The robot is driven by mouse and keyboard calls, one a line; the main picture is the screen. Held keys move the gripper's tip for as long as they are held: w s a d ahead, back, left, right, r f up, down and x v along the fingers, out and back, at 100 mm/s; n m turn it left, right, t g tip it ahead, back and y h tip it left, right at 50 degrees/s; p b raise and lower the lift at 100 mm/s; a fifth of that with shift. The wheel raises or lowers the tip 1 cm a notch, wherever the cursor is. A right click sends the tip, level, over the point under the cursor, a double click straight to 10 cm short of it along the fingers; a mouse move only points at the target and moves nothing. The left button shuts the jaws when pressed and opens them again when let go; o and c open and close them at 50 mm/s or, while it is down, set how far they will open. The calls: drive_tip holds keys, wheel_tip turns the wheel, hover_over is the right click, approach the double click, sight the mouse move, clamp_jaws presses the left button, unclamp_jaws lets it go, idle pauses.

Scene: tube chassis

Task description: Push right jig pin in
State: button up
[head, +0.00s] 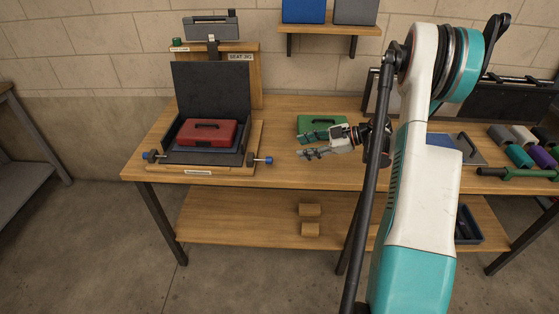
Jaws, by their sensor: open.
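A dark jig (234,159) with a raised black back panel (211,90) stands on a wooden base at the left of the table. A red case (207,133) sits in it. How deep each pin sits is too small to tell.
A green case (318,123) lies just behind my gripper. A blue and grey panel (462,148) and several coloured rolls (523,136) are on the right. A wooden stand marked "SEAT JIG" (241,57) rises behind the jig. The tabletop (281,165) between gripper and jig is clear.

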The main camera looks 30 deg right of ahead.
drive_tip(key=shift+s+d+f, duration=0.9)
drive_tip(key=shift+s+f, duration=0.05)
drive_tip(key=shift+s, duration=0.1)
drive_tip(key=shift+f+n, duration=0.2)
drive_tip(key=shift+n, duration=0.1)
drive_tip(key=b, duration=0.4)
approach(259, 160)
drive_tip(key=w+f, duration=0.1)
drive_tip(key=w+a+f, duration=0.1)
drive_tip(key=f, duration=0.1)
drive_tip(key=shift+w+f, duration=0.1)
drive_tip(key=shift+f, duration=0.25)
